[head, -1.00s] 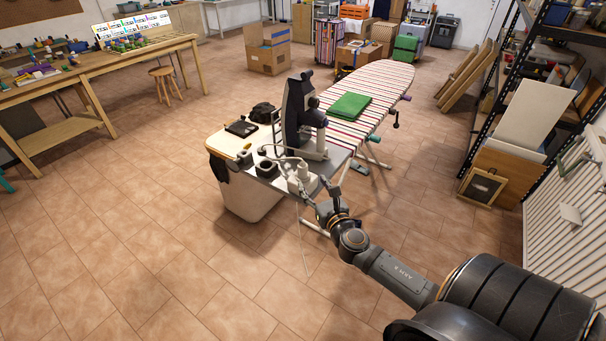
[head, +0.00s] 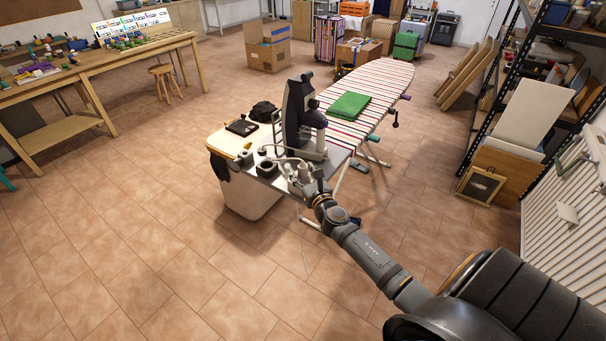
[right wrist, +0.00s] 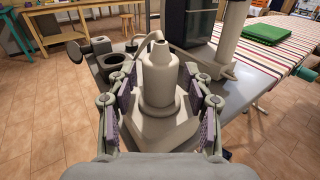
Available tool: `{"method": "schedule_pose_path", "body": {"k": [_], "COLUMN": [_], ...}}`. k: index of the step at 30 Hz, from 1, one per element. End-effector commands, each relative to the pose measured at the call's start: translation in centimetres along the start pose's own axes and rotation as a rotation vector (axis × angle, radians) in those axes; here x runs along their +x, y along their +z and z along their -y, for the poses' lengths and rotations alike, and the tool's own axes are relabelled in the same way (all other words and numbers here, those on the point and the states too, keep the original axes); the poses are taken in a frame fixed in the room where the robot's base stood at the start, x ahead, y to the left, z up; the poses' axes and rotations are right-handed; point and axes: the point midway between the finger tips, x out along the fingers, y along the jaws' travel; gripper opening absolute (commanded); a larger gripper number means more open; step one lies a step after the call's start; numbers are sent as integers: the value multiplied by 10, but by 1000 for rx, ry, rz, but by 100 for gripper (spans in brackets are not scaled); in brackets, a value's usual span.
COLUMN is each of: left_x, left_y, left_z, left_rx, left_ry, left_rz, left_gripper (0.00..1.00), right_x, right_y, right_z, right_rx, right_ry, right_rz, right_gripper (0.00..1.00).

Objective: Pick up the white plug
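The white plug (right wrist: 160,80) stands upright in the right wrist view, on a pale block-like base (right wrist: 150,132) at the near end of the grey ironing-board surface. A pale cord arches behind it. My right gripper (right wrist: 163,103) is open, with one pair of finger pads on each side of the plug and visible gaps between the pads and it. In the head view my right gripper (head: 304,186) is at the end of the board and largely covers the plug and base. My left gripper is in neither view.
A dark upright iron (head: 298,108) stands just behind the plug. A grey ring-shaped holder (right wrist: 112,62) is to the left. A folded green cloth (head: 349,105) lies on the striped board cover (head: 385,78). A white bin (head: 250,198) stands below; the floor in front is clear.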

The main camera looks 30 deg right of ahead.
Motion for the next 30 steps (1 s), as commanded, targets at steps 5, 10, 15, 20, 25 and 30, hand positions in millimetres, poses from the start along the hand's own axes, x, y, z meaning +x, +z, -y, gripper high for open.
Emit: {"method": "schedule_pose_path", "body": {"k": [5,10,15,20,25,30], "left_x": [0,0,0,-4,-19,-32], "left_y": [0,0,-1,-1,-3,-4], "left_z": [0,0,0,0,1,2], "left_rx": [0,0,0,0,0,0], "left_ry": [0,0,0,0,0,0], "left_rz": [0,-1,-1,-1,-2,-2], "left_gripper": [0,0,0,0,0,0], "right_x": [0,0,0,0,-1,-23], "right_y": [0,0,0,5,28,60], "right_z": [0,0,0,0,0,11], "right_rx": [0,0,0,0,0,-11], "right_ry": [0,0,0,0,-1,3], "right_rz": [0,0,0,1,3,1], "right_gripper": [22,0,0,0,0,0]}}
